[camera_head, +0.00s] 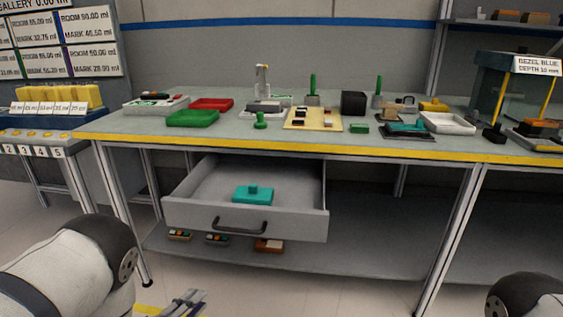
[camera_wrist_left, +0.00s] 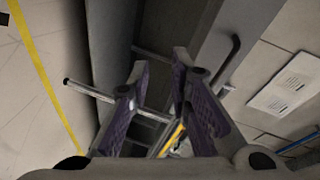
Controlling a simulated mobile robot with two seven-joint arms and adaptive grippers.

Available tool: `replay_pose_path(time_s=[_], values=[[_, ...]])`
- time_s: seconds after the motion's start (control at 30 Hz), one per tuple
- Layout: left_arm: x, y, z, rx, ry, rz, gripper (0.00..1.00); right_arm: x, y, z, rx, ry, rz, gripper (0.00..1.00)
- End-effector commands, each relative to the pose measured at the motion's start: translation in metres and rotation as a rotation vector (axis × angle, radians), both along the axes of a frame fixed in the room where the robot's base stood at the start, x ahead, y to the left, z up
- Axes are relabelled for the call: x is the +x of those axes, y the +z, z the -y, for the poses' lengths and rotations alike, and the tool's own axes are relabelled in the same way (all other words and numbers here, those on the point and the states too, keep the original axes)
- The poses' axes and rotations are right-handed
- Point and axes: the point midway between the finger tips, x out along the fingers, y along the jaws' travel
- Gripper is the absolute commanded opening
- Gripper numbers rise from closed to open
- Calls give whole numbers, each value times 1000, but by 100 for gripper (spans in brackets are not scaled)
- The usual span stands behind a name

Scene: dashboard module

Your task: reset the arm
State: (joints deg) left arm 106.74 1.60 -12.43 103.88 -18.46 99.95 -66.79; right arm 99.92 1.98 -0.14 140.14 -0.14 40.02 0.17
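My left arm comes in at the lower left of the head view. Its gripper (camera_head: 188,298) is low near the bottom edge, in front of and below the open drawer, and touches nothing that I can see. In the left wrist view the two purple-padded fingers (camera_wrist_left: 160,66) stand apart with nothing held between them. My right arm shows only as a rounded dark link in the lower right corner of the head view; its gripper is out of the picture.
The drawer (camera_head: 310,226) is pulled out under the workbench (camera_head: 380,143), with a teal block (camera_head: 253,195) inside and a dark handle (camera_head: 240,226). Small parts lie on the lower shelf (camera_head: 340,262). Trays and several parts crowd the bench top.

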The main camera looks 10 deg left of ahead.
Motion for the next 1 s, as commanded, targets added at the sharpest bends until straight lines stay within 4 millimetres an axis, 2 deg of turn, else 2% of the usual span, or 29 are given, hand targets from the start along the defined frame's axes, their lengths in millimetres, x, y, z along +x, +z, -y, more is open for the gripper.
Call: replay_pose_path(time_s=[0.07,0.1,0.17,0.2,0.27,0.3,0.4,0.5,0.63,1.0], values=[[-52,-33,-9,-177,179,-340,18,14,16,0,0,-1,47,40],[-86,-53,-11,-267,291,-512,18,19,20,0,0,-2,62,40],[-143,-73,-13,-383,467,-742,18,25,26,0,0,-2,82,40],[-182,-81,-12,-449,590,-881,18,29,30,0,1,-2,95,40],[-240,-85,-8,-527,776,-1060,18,34,35,0,0,-3,114,40],[-276,-82,-5,-565,896,-1160,18,37,39,0,0,-3,125,40],[-348,-68,2,-619,1157,-1342,18,43,44,0,1,-3,145,40],[-393,-54,7,-629,1331,-1441,18,46,47,0,1,-4,156,40],[-415,-46,10,-630,1420,-1485,18,46,48,0,1,-4,157,40],[-415,-47,10,-628,1421,-1486,18,45,47,0,1,-5,154,40]])
